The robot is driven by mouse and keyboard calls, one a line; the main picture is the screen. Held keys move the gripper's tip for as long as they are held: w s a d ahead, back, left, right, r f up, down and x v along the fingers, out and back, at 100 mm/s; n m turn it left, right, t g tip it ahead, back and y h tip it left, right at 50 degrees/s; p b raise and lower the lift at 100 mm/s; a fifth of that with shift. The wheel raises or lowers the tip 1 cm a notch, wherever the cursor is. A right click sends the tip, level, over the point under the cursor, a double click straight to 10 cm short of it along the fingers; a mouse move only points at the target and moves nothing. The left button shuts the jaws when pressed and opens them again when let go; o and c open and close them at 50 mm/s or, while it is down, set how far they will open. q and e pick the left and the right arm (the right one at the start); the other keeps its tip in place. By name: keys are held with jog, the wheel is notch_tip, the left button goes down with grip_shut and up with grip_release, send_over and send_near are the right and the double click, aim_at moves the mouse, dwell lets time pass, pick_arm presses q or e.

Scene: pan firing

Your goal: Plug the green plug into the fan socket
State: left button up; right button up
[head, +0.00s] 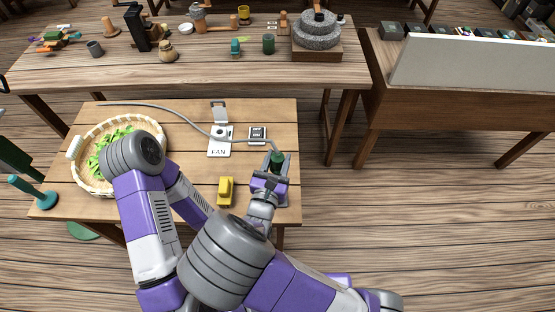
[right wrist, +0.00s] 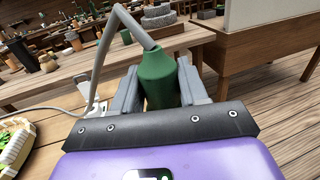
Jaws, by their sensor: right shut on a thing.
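The green plug (head: 278,161) is at the right edge of the near table, and my right gripper (head: 272,172) is shut on it. In the right wrist view the green plug (right wrist: 158,78) sits between the two fingers, with its grey cable (right wrist: 128,22) rising from its top. The fan socket (head: 220,133) is a white plate marked FAN with its lid standing open, left of and beyond my right gripper. The plug is apart from it. My left arm reaches over the table's left part; its gripper is hidden.
A small plate with a dark face (head: 257,135) lies right of the socket. A yellow block (head: 226,190) is nearer me. A wicker basket (head: 87,180) with green leaves stands at left. The grey cable (head: 175,109) crosses the table.

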aim_at(277, 153)
jog(key=shift+r+p, duration=1.95)
jog(key=shift+r, duration=0.3)
